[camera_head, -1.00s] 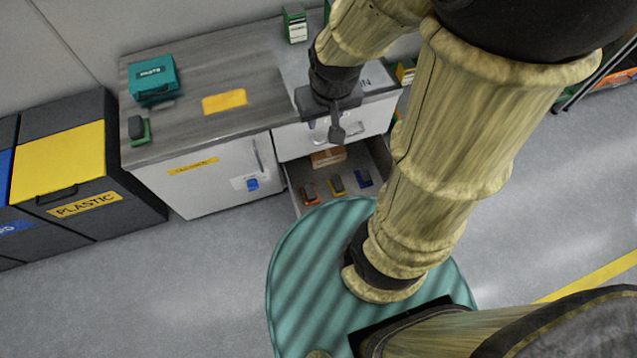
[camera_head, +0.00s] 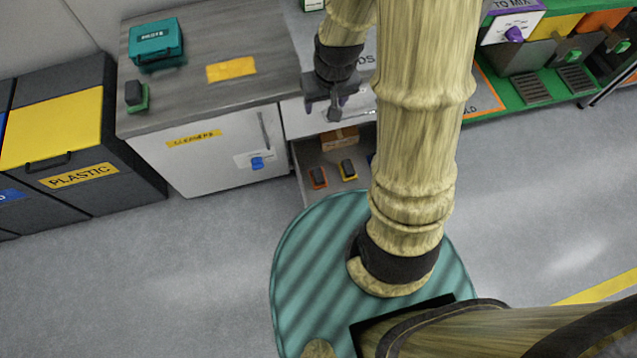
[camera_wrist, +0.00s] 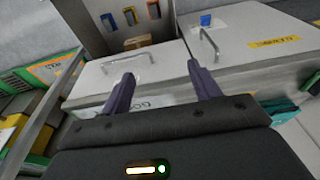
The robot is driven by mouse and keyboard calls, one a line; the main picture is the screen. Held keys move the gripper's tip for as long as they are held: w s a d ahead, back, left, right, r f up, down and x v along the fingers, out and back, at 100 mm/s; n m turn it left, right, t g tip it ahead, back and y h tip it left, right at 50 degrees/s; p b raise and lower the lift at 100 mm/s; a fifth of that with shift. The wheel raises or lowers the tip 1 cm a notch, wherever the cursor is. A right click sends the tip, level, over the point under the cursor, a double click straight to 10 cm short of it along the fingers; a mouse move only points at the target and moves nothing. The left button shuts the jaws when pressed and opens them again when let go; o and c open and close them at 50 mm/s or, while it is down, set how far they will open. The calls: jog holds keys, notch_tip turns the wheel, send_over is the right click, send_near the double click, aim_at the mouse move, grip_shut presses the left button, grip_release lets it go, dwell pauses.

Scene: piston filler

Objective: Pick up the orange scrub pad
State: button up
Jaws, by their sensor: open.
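The orange scrub pad (camera_head: 318,177), with a dark top, lies at the left of a row of pads in the open drawer (camera_head: 306,182). In the wrist view the pad (camera_wrist: 153,9) is at the top edge, right of the yellow pad (camera_wrist: 130,15) and the blue pad (camera_wrist: 108,22). My gripper (camera_head: 336,112) is above the drawer area, in front of the cabinet; in the wrist view my gripper (camera_wrist: 160,70) has its fingers apart with nothing between them. The pad is clear of the fingers. My arm hides the drawer's right part in the head view.
A cardboard box (camera_head: 340,138) lies at the back of the drawer. A closed white cabinet door (camera_head: 215,157) is to the left. Floor is free at lower left.

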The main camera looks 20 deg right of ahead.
jog(key=w+f+b, duration=0.3)
jog(key=f+b, duration=0.5)
jog(key=f, duration=1.2)
jog(key=w+f+b, duration=0.3)
jog(key=f+b, duration=0.5)
jog(key=f, duration=1.2)
jog(key=shift+w+d+g+b, duration=0.15)
jog(key=shift+d+g+b, duration=0.05)
jog(key=shift+g+b, duration=0.2)
jog(key=b, duration=0.7)
send_over(318, 174)
jog(key=s, duration=0.1)
notch_tip(318, 174, down, 12)
jog(key=shift+s+a+r, duration=0.1)
jog(key=shift+s+r, duration=0.05)
jog(key=shift+r, duration=0.1)
jog(key=shift+f, duration=0.25)
jog(key=f+b, duration=0.2)
jog(key=w+f+b, duration=0.1)
jog(key=f+b, duration=0.1)
jog(key=f, duration=0.1)
jog(key=shift+w+f, duration=0.1)
